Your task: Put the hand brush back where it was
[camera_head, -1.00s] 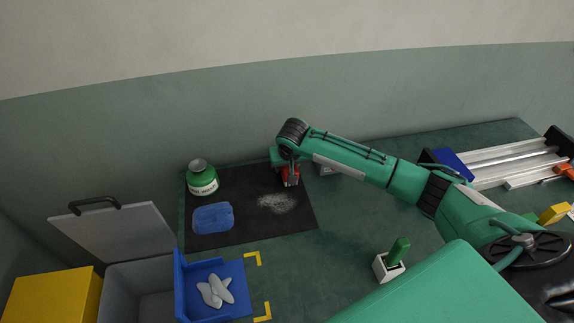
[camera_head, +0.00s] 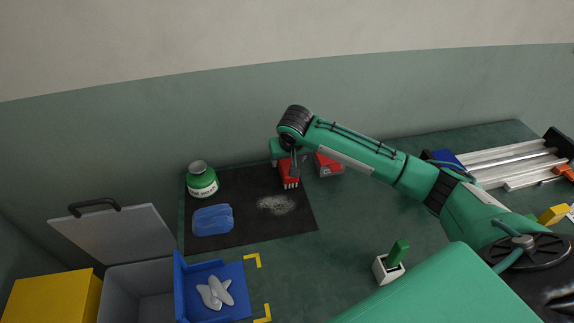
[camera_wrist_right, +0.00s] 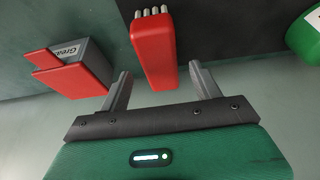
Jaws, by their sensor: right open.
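The red hand brush (camera_head: 289,174), with a row of pale bristle tufts along one end, is at the back right edge of the dark mat (camera_head: 240,232). In the right wrist view the brush (camera_wrist_right: 154,50) lies just ahead of and between the fingers. My right gripper (camera_head: 291,156) is above and behind the brush; its fingers (camera_wrist_right: 161,70) are spread, with a gap on both sides of the brush. Whether a finger touches it I cannot tell. My left gripper is not in view.
A red and grey labelled box (camera_head: 328,165) stands close right of the brush. A green jar (camera_head: 202,180), blue block (camera_head: 212,220) and pale powder patch (camera_head: 276,204) are on the mat. A white holder (camera_head: 386,271) with a green handle stands front right.

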